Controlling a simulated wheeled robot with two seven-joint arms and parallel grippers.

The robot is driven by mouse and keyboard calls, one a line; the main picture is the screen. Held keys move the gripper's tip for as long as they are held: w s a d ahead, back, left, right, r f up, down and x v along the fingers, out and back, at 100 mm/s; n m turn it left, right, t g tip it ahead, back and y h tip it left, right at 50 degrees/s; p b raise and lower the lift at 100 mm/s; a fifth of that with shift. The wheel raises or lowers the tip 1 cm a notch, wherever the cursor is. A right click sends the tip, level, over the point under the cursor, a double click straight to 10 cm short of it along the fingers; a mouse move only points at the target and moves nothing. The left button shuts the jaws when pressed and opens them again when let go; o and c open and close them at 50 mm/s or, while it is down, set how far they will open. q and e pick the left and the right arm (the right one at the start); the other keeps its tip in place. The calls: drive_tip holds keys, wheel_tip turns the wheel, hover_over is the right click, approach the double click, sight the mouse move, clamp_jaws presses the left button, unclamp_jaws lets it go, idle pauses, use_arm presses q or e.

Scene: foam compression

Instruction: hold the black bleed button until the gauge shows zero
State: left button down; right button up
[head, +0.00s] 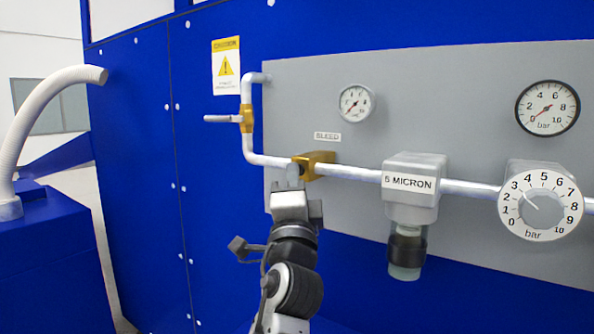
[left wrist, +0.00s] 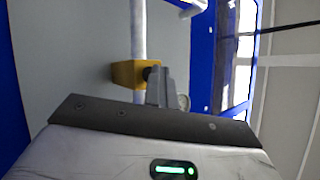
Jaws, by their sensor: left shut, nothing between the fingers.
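The brass bleed block (head: 320,162) sits on the pipe below the BLEED label (head: 327,137). It also shows in the left wrist view (left wrist: 126,74), with the dark button (left wrist: 147,73) on its side. My left gripper (head: 292,176) is shut and empty, its fingertips at the block's left end. In the left wrist view the fingers (left wrist: 161,86) overlap the button's edge; whether they press it I cannot tell. A small gauge (head: 356,103) above the label has its needle pointing lower left, near the low end of its scale; the exact reading is too small to tell.
A larger bar gauge (head: 547,107) is at upper right, its needle low. A filter marked 5 MICRON (head: 410,184) and a numbered dial (head: 540,205) stand out from the grey panel (head: 440,100). A yellow valve with lever (head: 246,118) is above left of my gripper.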

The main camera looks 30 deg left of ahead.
use_arm(q)
drive_tip(key=shift+s, duration=0.1)
idle(0.7)
drive_tip(key=shift+s+p, duration=0.35)
drive_tip(key=shift+s, duration=0.3)
drive_tip(key=shift+a, duration=0.1)
drive_tip(key=s+p, duration=0.1)
drive_tip(key=s, duration=0.4)
drive_tip(key=shift+a, duration=0.15)
